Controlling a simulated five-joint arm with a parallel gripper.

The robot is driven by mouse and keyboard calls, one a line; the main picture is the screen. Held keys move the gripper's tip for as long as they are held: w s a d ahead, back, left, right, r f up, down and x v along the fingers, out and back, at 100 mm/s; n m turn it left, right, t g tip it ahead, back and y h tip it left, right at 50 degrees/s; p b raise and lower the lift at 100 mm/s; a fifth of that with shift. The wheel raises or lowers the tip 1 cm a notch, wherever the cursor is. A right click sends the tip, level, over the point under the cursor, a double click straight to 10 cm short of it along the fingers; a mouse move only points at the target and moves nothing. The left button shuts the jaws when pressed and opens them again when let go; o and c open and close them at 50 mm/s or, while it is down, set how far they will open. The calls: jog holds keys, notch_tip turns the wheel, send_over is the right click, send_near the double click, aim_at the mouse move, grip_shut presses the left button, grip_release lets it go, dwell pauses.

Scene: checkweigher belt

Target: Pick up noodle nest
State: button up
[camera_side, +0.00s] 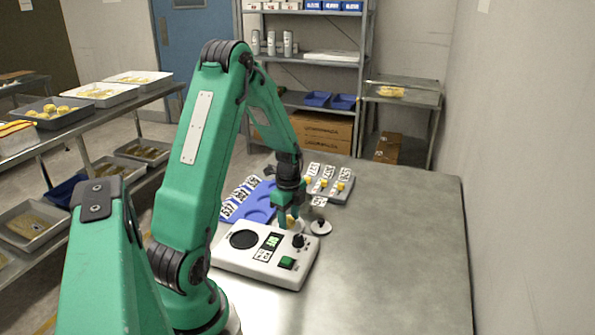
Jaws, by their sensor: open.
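My gripper (287,222) is open and points down behind the white weighing unit, close to its back edge. A small yellowish piece (291,219) shows at the fingertips; it may be a noodle nest, but the fingers partly hide it and I cannot tell whether they touch it. Several yellow nest-like lumps (50,108) lie in a grey tray on the left rack, far from my gripper.
The weighing unit (232,262) has a black round pad, a lit display and a green button. A blue tray (262,213) with round recesses lies behind it. A grey panel (338,196) with labels and yellow parts stands at the back. A round knobbed piece (320,227) sits nearby. The right tabletop (400,260) is clear.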

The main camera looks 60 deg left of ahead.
aim_at(290, 219)
dwell(0.5)
jog(key=c, duration=0.6)
jog(key=shift+r, duration=0.1)
jog(key=shift+r, duration=0.55)
jog(key=r, duration=0.3)
jog(key=shift+w+d, duration=0.1)
jog(key=shift+d, duration=0.1)
jog(key=d+r, duration=0.2)
jog(key=d, duration=0.1)
jog(key=w+d+r, duration=0.1)
jog(key=d+r, duration=0.1)
jog(key=d, duration=0.2)
jog(key=d+r, duration=0.2)
jog(key=d, duration=0.2)
jog(key=shift+w+d+r, duration=0.1)
jog(key=shift+w+r, duration=0.2)
jog(key=shift+w, duration=0.1)
jog(key=w+a, duration=0.2)
jog(key=a, duration=0.4)
jog(key=w+a, duration=0.2)
jog(key=a, duration=0.4)
jog(key=w+a+f, duration=0.1)
jog(key=w+a, duration=0.1)
jog(key=a, duration=0.4)
jog(key=shift+a, duration=0.1)
